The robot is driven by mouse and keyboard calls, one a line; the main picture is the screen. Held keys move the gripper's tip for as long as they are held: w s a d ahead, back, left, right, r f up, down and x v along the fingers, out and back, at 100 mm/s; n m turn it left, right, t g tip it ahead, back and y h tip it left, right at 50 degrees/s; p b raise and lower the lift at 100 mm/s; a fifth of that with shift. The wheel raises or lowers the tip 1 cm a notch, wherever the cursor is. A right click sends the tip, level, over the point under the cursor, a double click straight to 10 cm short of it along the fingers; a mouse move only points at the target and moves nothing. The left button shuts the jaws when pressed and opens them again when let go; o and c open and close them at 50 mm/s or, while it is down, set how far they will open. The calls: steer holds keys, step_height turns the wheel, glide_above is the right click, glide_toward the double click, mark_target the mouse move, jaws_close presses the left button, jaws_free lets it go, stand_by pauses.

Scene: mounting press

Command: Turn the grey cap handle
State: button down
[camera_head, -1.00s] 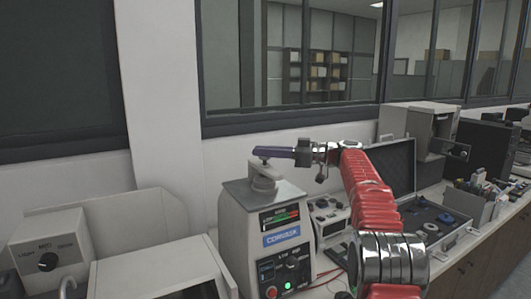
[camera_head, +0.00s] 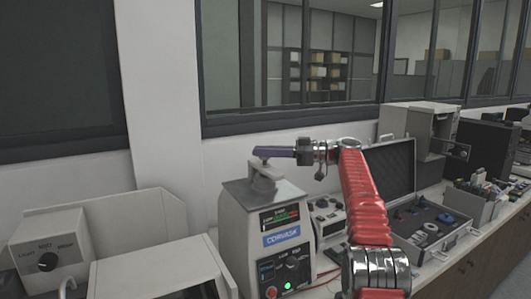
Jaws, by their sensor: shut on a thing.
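The mounting press (camera_head: 233,225) is a light grey unit with a display, a blue label and a lit green button on its front. The grey cap handle (camera_head: 263,178) stands on its top plate. My gripper (camera_head: 258,153) has purple fingers and reaches in from the right, roughly level. Its tips are at the top of the cap handle, shut on it. The fingers hide part of the handle's upper end. My red arm runs down to the lower right.
An open case (camera_head: 467,226) with small parts lies right of my arm. A small instrument (camera_head: 327,219) stands behind the press. A grey box with a dial (camera_head: 46,262) is at the left. Bins and dark equipment fill the bench's right side. A window is behind.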

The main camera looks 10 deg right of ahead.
stand_by(0.3)
steer(key=c, duration=1.8)
jaws_free()
steer(key=shift+c, duration=0.2)
